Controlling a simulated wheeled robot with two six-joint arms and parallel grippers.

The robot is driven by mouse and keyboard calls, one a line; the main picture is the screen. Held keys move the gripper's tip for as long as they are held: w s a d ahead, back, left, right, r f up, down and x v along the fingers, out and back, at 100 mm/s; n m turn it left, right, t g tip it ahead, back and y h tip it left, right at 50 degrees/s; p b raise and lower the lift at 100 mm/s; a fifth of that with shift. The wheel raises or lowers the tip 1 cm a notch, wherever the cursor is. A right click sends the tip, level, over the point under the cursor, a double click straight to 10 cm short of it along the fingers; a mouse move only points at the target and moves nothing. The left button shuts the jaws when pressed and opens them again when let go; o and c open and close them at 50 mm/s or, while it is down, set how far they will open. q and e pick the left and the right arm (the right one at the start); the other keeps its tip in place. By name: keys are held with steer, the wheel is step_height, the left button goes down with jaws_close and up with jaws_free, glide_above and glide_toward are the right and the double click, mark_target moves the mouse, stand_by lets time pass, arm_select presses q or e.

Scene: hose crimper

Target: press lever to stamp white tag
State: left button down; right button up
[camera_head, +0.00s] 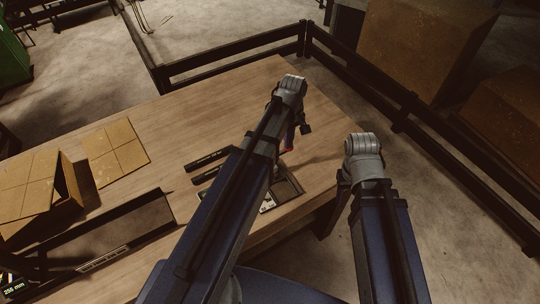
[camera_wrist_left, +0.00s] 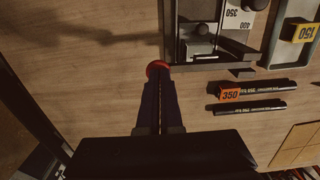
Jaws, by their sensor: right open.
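A round red knob (camera_wrist_left: 158,69), probably the lever's end, shows at the tips of my left gripper (camera_wrist_left: 160,85) in the left wrist view. The gripper's dark fingers are close together there. A thin reddish strip shows between them, and I cannot tell whether they grip the lever. In the head view my left gripper (camera_head: 298,127) is over the table, largely hidden by its arm. White tags marked 350 (camera_wrist_left: 232,14) and 400 (camera_wrist_left: 240,26) show at a grey metal fixture (camera_wrist_left: 185,40). My right gripper (camera_head: 343,186) is open and empty by the table's right edge.
Two black hoses (camera_wrist_left: 249,107) lie on the table, with an orange 350 tag (camera_wrist_left: 230,95) on them. A grey tray (camera_wrist_left: 284,52) holds a yellow 150 tag (camera_wrist_left: 304,33). Cardboard (camera_head: 115,152) and a dark-framed tray (camera_head: 110,238) lie left. Black rails (camera_head: 235,66) stand behind the table.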

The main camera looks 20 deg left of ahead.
arm_select(q)
steer(key=shift+f, duration=0.4)
steer(key=shift+r, duration=0.1)
step_height(320, 180, up, 13)
steer(key=p, duration=1.2)
steer(key=shift+p, duration=0.35)
steer(key=s+d+f+m+b, duration=0.3)
steer(key=s+f+m+b, duration=0.1)
steer(key=f+b, duration=0.3)
steer(key=s+d+f+m+b, duration=0.4)
steer(key=s+f+m+b, duration=0.1)
steer(key=f+b, duration=0.2)
steer(key=s+d+f+m+y+b, duration=0.1)
steer(key=s+d+f+m+b, duration=0.2)
steer(key=s+f+m+b, duration=0.2)
steer(key=shift+s+d+f+b, duration=0.1)
steer(key=shift+d+f+b, duration=0.05)
steer(key=shift+f+b, duration=0.35)
steer(key=shift+s+d+f+b, duration=0.1)
steer(key=shift+f+b, duration=0.3)
steer(key=shift+b, duration=0.05)
